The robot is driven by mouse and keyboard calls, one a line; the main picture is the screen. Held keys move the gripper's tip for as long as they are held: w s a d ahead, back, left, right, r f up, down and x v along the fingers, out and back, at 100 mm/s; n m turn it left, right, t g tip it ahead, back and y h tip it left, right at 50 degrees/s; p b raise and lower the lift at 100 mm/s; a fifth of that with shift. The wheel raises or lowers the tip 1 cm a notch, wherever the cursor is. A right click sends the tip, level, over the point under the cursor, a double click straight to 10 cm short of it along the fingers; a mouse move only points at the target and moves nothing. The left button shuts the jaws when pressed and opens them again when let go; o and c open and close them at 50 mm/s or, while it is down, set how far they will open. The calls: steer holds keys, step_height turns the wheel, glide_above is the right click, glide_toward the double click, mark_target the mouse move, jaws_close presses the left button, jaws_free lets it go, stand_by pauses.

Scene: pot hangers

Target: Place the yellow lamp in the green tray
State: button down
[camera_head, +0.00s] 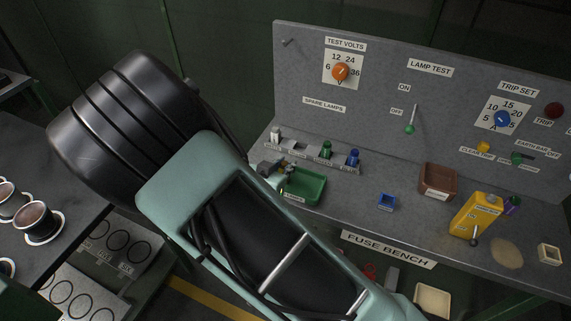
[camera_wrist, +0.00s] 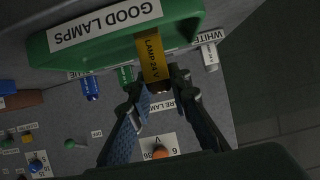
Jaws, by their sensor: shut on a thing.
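The yellow lamp (camera_wrist: 152,56), marked "LAMP 24 V", is held between the fingertips of my gripper (camera_wrist: 158,88) in the wrist view. My gripper is shut on its dark end. The green tray (camera_wrist: 103,42), labelled "GOOD LAMPS", is right beside the lamp there, and the lamp's yellow body overlaps its wall in the picture. I cannot tell whether they touch. In the head view the green tray (camera_head: 313,201) sits on the bench, with my gripper (camera_head: 283,168) at its back left edge. The yellow lamp cannot be made out clearly in that view.
Behind the tray, a spare-lamp rack holds a white lamp (camera_head: 276,134), a green lamp (camera_head: 326,150) and a blue lamp (camera_head: 353,158).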

steer(key=shift+f, duration=0.25)
steer(key=c, duration=1.8)
jaws_free()
steer(key=shift+r, duration=0.1)
steer(key=shift+r, duration=0.2)
steer(key=p+v, duration=0.1)
steer(key=v, duration=1.1)
steer(key=shift+w, duration=0.1)
